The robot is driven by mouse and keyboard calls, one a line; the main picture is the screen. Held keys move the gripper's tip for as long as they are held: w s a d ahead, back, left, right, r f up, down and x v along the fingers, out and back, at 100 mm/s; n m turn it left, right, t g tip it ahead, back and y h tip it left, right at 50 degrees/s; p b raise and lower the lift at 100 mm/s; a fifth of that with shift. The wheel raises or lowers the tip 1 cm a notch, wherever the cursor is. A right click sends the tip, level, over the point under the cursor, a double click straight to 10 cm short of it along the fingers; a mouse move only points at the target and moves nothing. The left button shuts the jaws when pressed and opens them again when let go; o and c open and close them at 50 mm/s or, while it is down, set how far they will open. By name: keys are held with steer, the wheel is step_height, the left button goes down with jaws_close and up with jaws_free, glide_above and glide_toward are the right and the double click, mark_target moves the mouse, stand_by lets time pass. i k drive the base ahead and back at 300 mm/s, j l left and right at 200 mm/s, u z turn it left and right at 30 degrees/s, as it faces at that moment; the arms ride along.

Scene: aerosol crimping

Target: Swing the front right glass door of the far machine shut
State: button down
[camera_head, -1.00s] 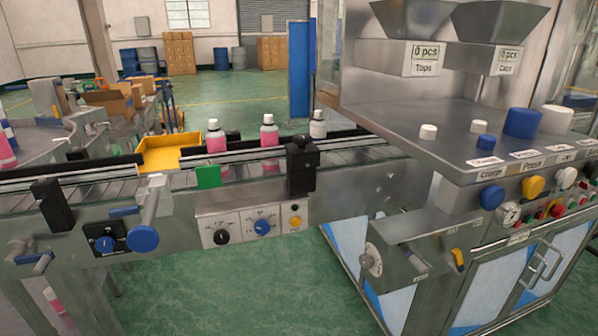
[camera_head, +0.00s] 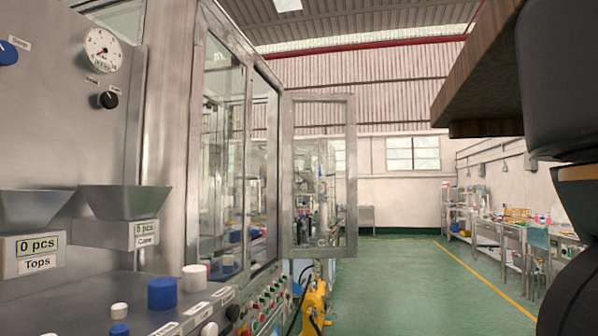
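A metal-framed glass door (camera_head: 351,175) stands open near the picture's middle. It sticks out into the aisle from the far end of the row of glass cabinets on the left, and is seen almost face on. Its left edge is beside the far end of a tall steel-framed glass enclosure (camera_head: 197,150); which cabinet it hinges on is hard to tell. Bottles or machine parts show blurred through its pane. No handle can be made out. My gripper is not in view; a dark rounded part of my own arm fills the right edge, well apart from the door.
The near steel panel carries a gauge (camera_head: 103,50), hoppers (camera_head: 124,200) and caps on a ledge. A yellow object (camera_head: 315,302) stands on the floor below the door. The green aisle (camera_head: 400,280) is clear. Benches (camera_head: 500,235) line the right wall. A brown slab (camera_head: 490,85) hangs close at upper right.

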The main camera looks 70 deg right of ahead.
mark_target(351, 249)
steer(key=z, duration=1.7)
steer(key=i+l+z, duration=0.2)
steer(key=i+z, duration=0.15)
steer(key=i+l+z, duration=0.15)
steer(key=i+z, duration=0.7)
steer(key=i, duration=0.8)
steer(key=i+j+z, duration=0.15)
steer(key=i, duration=0.8)
steer(key=i+l+z, duration=0.1)
steer(key=i, duration=0.85)
steer(key=i+l+z, duration=0.1)
steer(key=i, duration=0.8)
steer(key=i+j+u, duration=0.15)
steer(key=i+u, duration=0.2)
steer(key=i, duration=0.25)
steer(key=i+u, duration=0.35)
steer(key=i, duration=0.25)
steer(key=i+l+u, duration=0.2)
steer(key=i+u, duration=0.15)
steer(key=i, duration=0.2)
steer(key=i+u, duration=0.1)
steer(key=u, duration=0.35)
steer(key=i+u, duration=0.1)
steer(key=u, duration=0.3)
steer(key=l+u, duration=0.1)
steer(key=u, duration=0.35)
steer(key=i+l+u, duration=0.1)
steer(key=u, duration=2.4)
